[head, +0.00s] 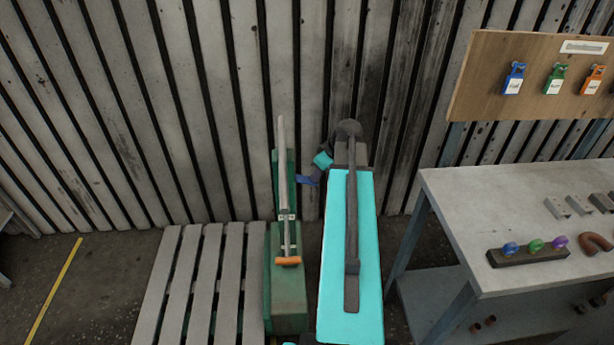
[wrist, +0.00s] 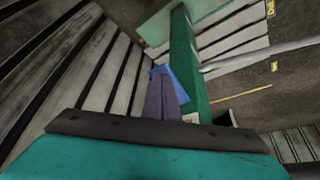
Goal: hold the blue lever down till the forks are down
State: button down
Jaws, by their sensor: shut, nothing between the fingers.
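The blue lever (head: 307,180) sticks out from the right side of the green machine (head: 287,285), beside its upright. In the wrist view the blue lever (wrist: 182,88) shows just beyond my purple fingers, partly hidden by them. My gripper (head: 317,175) is shut and empty, with its fingertips at the lever; I cannot tell whether they press on it. It also shows in the wrist view (wrist: 162,84). The green upright (wrist: 185,60) stands just right of the fingers there. The forks cannot be made out, so their height is unclear.
A slatted pallet (head: 192,285) lies left of the machine. A grey handle with an orange grip (head: 288,261) is on the machine. A workbench (head: 520,210) with small parts stands at right, under a wooden board (head: 535,75) with tags. A corrugated wall (head: 180,110) closes the back.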

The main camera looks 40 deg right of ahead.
jog(key=shift+r+p, duration=0.85)
jog(key=shift+r, duration=0.8)
